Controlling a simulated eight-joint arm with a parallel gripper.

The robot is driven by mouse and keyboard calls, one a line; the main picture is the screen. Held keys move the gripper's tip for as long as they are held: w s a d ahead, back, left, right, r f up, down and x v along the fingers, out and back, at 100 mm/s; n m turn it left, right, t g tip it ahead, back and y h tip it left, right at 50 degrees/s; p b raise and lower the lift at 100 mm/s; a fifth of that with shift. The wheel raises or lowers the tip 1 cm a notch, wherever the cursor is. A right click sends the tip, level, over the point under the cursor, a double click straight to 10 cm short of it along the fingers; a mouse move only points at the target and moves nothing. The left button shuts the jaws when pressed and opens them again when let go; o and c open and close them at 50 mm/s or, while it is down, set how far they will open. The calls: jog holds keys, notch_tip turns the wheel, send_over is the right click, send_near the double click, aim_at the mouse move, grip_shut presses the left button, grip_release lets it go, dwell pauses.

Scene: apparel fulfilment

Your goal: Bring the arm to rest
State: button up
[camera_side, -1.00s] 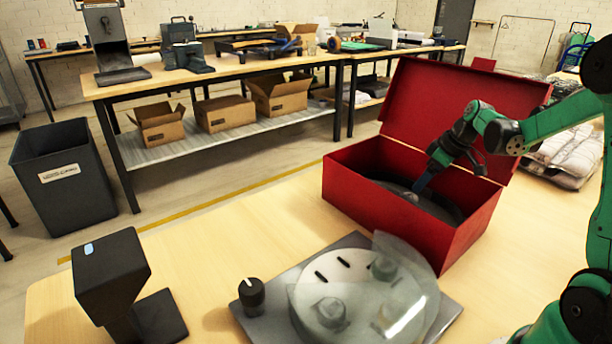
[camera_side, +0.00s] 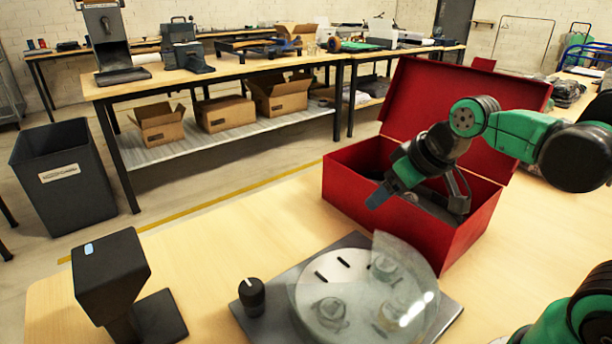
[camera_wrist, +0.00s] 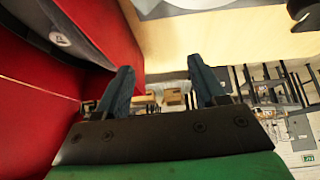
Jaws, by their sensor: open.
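My gripper (camera_side: 378,198) is at the front left edge of the open red box (camera_side: 405,230), above its near rim. One blue-grey fingertip shows in the side view, tilted down to the left. In the wrist view, both fingers of my gripper (camera_wrist: 162,85) stand wide apart with nothing between them. The red box fills the left of the wrist view (camera_wrist: 115,30). Its raised lid (camera_side: 415,95) stands behind my arm. The dark contents of the box are partly hidden by my wrist, and I cannot tell what they are.
A grey plate with a round white disc (camera_side: 313,275) under a clear cover lies in front of the box, with a black knob (camera_side: 252,293) beside it. A black stand device (camera_side: 110,280) is at the left. Bare table (camera_side: 230,230) lies between. A grey bin (camera_side: 65,185) stands on the floor.

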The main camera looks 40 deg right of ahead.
jog(key=shift+s+a+f+t, duration=0.2)
jog(key=shift+s+a, duration=0.15)
jog(key=shift+a, duration=0.35)
jog(key=shift+s+a+f+t, duration=0.2)
jog(key=shift+s+a, duration=0.1)
jog(key=shift+a, duration=0.35)
